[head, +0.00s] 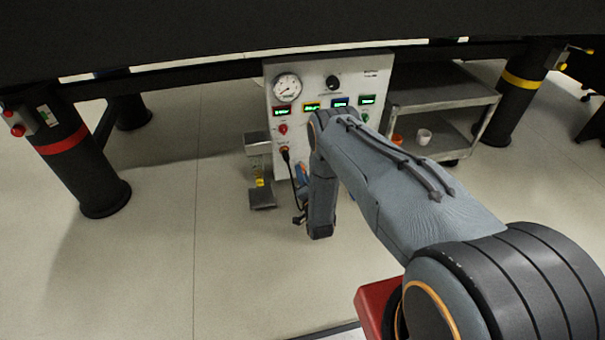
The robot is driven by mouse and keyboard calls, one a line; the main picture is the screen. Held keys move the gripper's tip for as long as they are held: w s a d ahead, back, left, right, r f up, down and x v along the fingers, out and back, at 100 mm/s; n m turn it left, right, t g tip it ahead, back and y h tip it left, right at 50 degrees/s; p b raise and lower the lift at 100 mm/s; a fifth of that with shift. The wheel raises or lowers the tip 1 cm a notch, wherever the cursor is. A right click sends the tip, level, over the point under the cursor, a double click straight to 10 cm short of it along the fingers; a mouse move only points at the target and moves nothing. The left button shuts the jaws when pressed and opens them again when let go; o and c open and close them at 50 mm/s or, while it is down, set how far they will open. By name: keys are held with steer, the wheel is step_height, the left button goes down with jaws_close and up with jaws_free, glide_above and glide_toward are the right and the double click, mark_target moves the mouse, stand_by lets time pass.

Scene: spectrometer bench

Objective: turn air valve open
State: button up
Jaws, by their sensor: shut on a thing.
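The grey control panel (300,68) stands under the dark bench top. It carries a round dial gauge (287,87), a black knob (333,82), several lit displays and a red button (283,129). A small blue part (302,173) shows just left of the arm, low on the panel. I cannot tell if it belongs to the air valve. No valve handle is clearly visible.
A black cable (292,178) hangs from an orange-ringed plug on the panel. A metal stand (260,175) is at its left. A grey cart (440,100) holds an orange and a white cup (424,136) at the right. Thick bench legs (82,165) flank open floor.

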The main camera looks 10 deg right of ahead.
steer(key=shift+m+p, duration=0.9)
steer(key=shift+m, duration=3.4)
steer(key=o, duration=1.1)
steer(key=shift+c, duration=0.2)
steer(key=s+p, duration=0.2)
steer(key=s, duration=0.5)
steer(key=shift+s, duration=0.4)
